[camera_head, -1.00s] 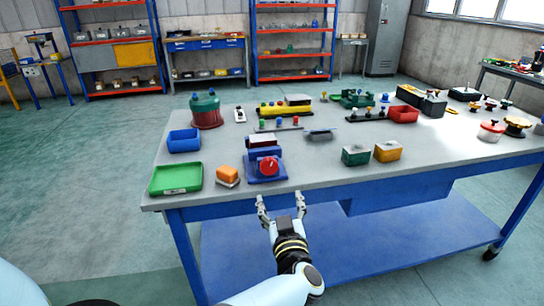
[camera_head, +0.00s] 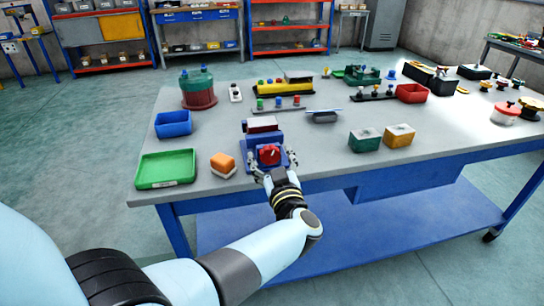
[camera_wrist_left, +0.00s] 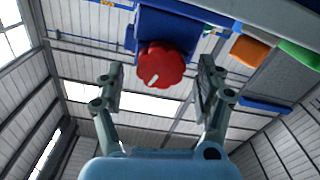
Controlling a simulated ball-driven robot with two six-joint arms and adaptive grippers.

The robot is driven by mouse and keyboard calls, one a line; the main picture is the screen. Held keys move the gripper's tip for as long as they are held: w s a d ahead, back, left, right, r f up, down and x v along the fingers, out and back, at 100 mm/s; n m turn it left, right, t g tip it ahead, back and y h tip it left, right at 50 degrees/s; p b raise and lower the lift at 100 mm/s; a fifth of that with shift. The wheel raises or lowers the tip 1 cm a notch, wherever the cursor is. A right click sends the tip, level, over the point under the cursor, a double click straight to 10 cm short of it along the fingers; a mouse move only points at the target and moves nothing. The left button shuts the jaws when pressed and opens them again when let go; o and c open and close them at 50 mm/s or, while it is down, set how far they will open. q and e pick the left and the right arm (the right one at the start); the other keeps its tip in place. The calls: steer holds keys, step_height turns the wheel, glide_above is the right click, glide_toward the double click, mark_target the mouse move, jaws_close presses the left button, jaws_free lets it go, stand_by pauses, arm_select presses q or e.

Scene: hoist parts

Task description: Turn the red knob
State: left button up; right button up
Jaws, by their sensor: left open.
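The red knob (camera_head: 268,154) faces front on a blue block-like device (camera_head: 251,141) near the table's front edge. In the left wrist view the red knob (camera_wrist_left: 161,65) is a lobed disc with a white pointer mark, on the blue housing (camera_wrist_left: 168,28). My left gripper (camera_head: 273,163) is open at the front of the knob, one finger on each side. In the left wrist view its fingers (camera_wrist_left: 160,85) stand apart with gaps to the knob; I see no contact. My right gripper is not in view.
A green tray (camera_head: 166,183), an orange block (camera_head: 223,164) and a blue bin (camera_head: 173,130) lie left of the device. Green and yellow boxes (camera_head: 398,142) stand to the right. The tabletop (camera_head: 315,160) between is clear.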

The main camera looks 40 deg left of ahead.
arm_select(q)
steer(key=shift+s, duration=0.1)
steer(key=shift+c, duration=1.4)
steer(key=shift+a, duration=0.1)
steer(key=shift+c, duration=2.3)
steer(key=c, duration=0.4)
steer(key=shift+n, duration=0.4)
steer(key=n+b, duration=0.1)
steer(key=n, duration=0.3)
steer(key=shift+f, duration=0.1)
steer(key=shift+n+b, duration=0.55)
steer(key=shift+n, duration=0.45)
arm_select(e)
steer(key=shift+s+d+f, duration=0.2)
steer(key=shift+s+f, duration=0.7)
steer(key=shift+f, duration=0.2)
